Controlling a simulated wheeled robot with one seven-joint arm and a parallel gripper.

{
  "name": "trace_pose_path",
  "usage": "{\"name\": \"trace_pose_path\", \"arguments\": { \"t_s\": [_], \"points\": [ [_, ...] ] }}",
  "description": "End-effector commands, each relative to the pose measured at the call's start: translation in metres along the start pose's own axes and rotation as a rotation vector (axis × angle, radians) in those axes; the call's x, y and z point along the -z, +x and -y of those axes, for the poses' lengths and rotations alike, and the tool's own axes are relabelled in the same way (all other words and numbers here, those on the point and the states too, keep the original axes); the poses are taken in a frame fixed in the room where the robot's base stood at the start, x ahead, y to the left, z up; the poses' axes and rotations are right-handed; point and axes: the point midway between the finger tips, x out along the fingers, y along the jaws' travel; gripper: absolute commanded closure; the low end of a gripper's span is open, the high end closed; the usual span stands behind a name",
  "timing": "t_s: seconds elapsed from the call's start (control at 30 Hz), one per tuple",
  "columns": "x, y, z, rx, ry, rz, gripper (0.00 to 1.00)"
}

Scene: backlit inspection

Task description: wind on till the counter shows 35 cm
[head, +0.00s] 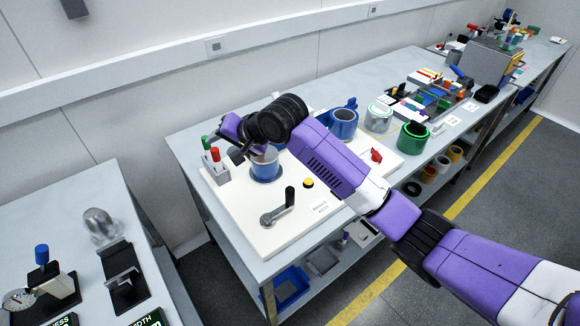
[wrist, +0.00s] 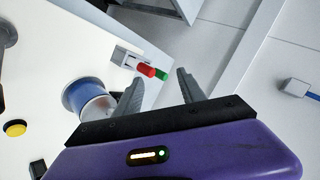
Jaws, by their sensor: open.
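A white winding board (head: 245,225) lies on the long bench. A grey crank with a black upright knob (head: 290,196) is at its front, apart from my gripper. A blue-flanged spool (head: 265,170) stands behind the crank; it shows in the wrist view (wrist: 80,94). A second blue reel (head: 343,123) stands beyond my arm. My gripper (wrist: 160,88) is open, its fingers apart above the board near the first spool and the pens, with nothing seen held. I can make out no counter reading; my arm covers part of the board.
A holder with a red pen (wrist: 146,70) and a green pen (wrist: 162,75) stands at the board's left. A yellow button (head: 308,183) is right of the crank, and a red part (head: 376,155) further right. A green-rimmed reel (head: 413,137) stands along the bench.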

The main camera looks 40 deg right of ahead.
Motion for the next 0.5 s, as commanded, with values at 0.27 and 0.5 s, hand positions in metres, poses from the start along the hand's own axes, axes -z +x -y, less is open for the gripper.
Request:
{"name": "trace_pose_path", "arguments": {
  "t_s": [0.27, 0.5],
  "points": [
    [0.023, -0.039, -0.111, -0.564, 0.376, 0.098, 0.53],
    [-0.011, -0.075, -0.165, -0.882, 0.685, 0.101, 0.53]
  ]
}}
